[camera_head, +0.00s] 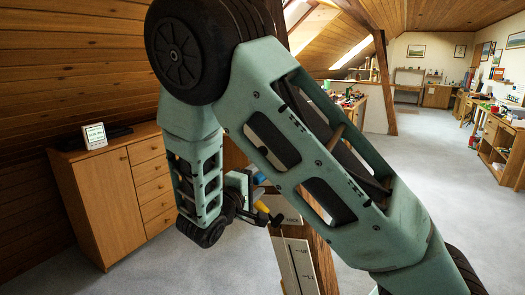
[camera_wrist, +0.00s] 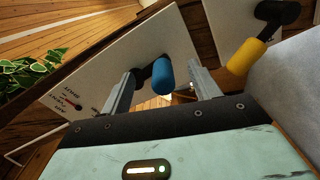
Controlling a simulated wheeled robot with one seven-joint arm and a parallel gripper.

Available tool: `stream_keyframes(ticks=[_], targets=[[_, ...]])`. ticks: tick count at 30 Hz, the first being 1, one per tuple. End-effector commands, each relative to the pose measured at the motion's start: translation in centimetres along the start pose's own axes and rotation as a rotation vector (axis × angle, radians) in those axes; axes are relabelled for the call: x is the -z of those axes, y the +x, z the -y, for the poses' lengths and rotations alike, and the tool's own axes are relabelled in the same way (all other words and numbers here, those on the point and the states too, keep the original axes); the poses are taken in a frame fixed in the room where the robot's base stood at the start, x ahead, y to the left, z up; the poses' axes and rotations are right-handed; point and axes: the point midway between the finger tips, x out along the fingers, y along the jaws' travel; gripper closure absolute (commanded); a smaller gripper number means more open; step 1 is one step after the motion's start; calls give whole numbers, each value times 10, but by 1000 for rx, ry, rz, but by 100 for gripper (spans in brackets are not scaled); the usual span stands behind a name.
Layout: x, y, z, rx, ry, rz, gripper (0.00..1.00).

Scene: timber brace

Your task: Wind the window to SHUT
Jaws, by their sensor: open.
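In the wrist view a blue handle (camera_wrist: 163,75) stands out from a white plate (camera_wrist: 95,85). My gripper (camera_wrist: 163,82) is open, one finger on each side of the blue handle, with gaps showing on both sides. How deep the handle sits between the fingers is hard to tell. In the head view the blue handle (camera_head: 259,178) shows small beside my gripper, which is partly hidden by my arm. No window pane is clearly recognisable at the plate.
A yellow handle (camera_wrist: 246,57) on a black crank sits on a second white plate (camera_wrist: 222,22), close to the right finger. A lower plate (camera_head: 298,265) is on the timber post. Leaves (camera_wrist: 28,72) show at left.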

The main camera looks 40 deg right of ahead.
Motion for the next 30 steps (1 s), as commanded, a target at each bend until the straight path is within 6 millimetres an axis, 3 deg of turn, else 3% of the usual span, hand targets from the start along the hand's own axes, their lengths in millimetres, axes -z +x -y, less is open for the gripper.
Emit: stream_keyframes(ticks=[19, 30], targets=[[0, -49, 0, 0, 1, -1, 38], [0, -55, 0, 0, 0, 1, 38]])
